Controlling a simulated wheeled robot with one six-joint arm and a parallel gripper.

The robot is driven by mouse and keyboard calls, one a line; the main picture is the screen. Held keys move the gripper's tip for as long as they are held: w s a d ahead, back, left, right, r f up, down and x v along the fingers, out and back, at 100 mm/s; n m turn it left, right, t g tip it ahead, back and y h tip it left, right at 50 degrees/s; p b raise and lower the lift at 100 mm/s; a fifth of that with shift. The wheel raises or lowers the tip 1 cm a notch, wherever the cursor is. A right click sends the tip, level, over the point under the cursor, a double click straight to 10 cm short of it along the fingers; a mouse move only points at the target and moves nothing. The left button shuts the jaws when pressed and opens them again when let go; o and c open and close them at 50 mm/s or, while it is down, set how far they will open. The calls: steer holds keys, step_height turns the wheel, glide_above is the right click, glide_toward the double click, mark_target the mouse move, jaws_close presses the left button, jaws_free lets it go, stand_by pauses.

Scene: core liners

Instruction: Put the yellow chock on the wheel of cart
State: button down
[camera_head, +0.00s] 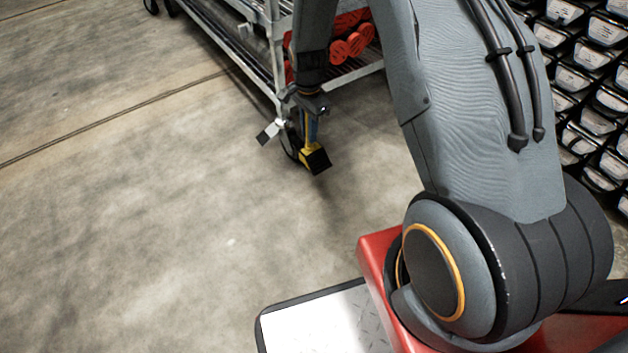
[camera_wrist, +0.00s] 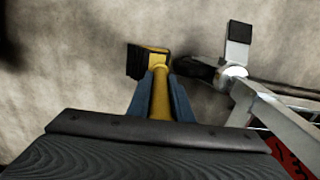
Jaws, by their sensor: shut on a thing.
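The yellow chock (camera_head: 315,158) has a black face and a yellow handle. It is at floor level in the head view, beside the caster wheel (camera_head: 291,141) of the cart (camera_head: 262,82). My gripper (camera_head: 311,122) is shut on the chock's upright handle and reaches down from above. In the wrist view the chock (camera_wrist: 148,62) lies beyond my blue fingers (camera_wrist: 160,98), with the handle between them. The dark wheel (camera_wrist: 192,68) is just right of the chock there. I cannot tell whether chock and wheel touch, or whether the chock rests on the floor.
A metal pedal (camera_head: 268,132) sticks out by the cart's wheel. Orange-red round-ended items (camera_head: 347,45) lie on the cart's shelf. A rack of black trays (camera_head: 590,85) stands at the right. The concrete floor (camera_head: 140,220) at the left is clear.

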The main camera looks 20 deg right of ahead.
mark_target(310, 153)
steer(key=shift+w+f+b, duration=0.1)
steer(key=shift+f+b, duration=2.55)
steer(key=shift+f, duration=2.5)
steer(key=c, duration=1.6)
jaws_free()
